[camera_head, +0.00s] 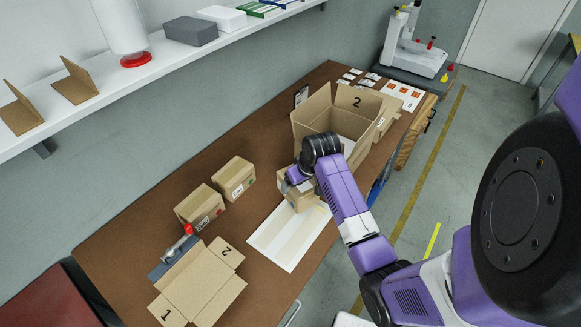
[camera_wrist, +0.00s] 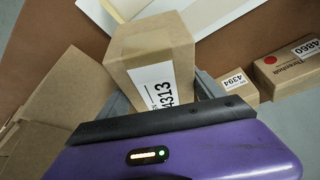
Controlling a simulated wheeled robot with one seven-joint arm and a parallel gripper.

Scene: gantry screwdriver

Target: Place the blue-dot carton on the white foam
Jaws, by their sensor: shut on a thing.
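My gripper (camera_head: 297,180) is shut on a brown carton (camera_head: 301,198) over the upper end of a white panel (camera_head: 272,247) with beige strips. In the wrist view the held carton (camera_wrist: 155,50) sits between the jaws and bears a label reading 4313. No coloured dot shows on its visible faces. I cannot tell whether its underside touches anything. The panel also shows at the top of the wrist view (camera_wrist: 215,14). A white surface (camera_head: 348,146) shows inside the open box (camera_head: 312,117) marked 2. I cannot tell which white surface is the foam.
A red-dot carton (camera_head: 199,208) and a green-dot carton (camera_head: 234,178) stand on the brown table (camera_head: 130,245) to the left. A flattened open carton (camera_head: 203,285) lies at the front. A red-handled tool (camera_head: 186,233) lies beside it. The big open box stands just behind my gripper.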

